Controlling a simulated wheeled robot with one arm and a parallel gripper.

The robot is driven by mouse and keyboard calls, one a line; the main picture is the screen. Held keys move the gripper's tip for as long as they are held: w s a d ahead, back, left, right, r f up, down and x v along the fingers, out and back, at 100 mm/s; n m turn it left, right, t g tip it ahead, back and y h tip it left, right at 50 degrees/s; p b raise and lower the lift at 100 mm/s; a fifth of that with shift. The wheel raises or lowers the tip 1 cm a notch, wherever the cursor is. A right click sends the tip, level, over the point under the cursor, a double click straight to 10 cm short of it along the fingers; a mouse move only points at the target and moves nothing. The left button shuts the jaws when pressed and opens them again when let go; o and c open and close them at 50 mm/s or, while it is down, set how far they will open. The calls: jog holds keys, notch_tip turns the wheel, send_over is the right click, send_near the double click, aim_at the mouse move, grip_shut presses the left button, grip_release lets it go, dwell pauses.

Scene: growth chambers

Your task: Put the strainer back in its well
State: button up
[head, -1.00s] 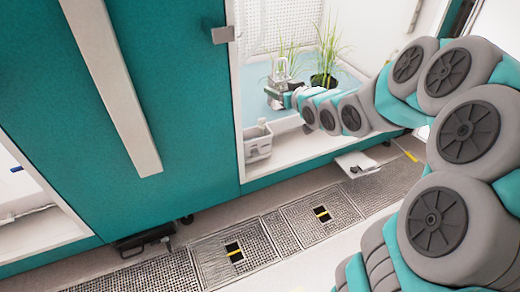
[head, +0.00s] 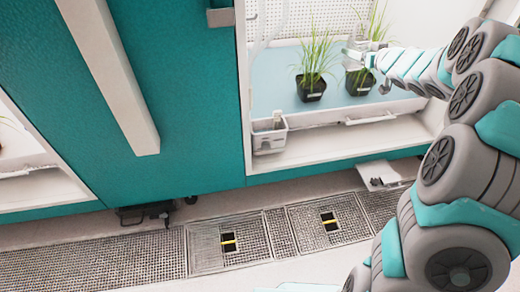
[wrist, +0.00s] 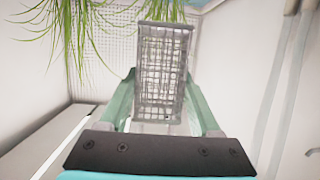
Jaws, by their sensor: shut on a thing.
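The strainer is a grey wire-mesh basket (wrist: 163,75), upright between my fingers in the wrist view. My gripper (wrist: 163,110) is shut on it. In the head view my gripper (head: 368,60) is inside the lit chamber, in front of the right potted plant; the strainer is pale and hard to make out there. I cannot tell which, if either, is the strainer's well.
Two potted grass plants, left (head: 311,92) and right (head: 357,90), stand on the pale blue chamber floor. A grey bin (head: 268,143) hangs at the chamber's front edge. A teal door with a white handle (head: 112,75) is at left. A white flap (head: 380,172) sticks out below.

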jog(key=shift+w+d+f+n+g+y, duration=0.1)
jog(key=shift+w+f+n+g+y, duration=0.3)
jog(key=shift+w+f+n+y, duration=0.6)
jog(key=a+f+n+g+y+b, duration=0.1)
jog(key=a+f+n+g+y, duration=0.45)
jog(key=a+f, duration=0.55)
jog(key=s+a+f+b, duration=0.1)
jog(key=s+a, duration=0.2)
jog(key=a, duration=0.6)
jog(key=s+a+f+b, duration=0.15)
jog(key=s+a, duration=0.25)
jog(key=a, duration=0.5)
notch_tip(320, 180, down, 8)
jog(key=shift+w+r, duration=0.15)
jog(key=shift+r, duration=0.1)
jog(key=shift+f+n, duration=0.25)
jog(key=shift+f, duration=0.1)
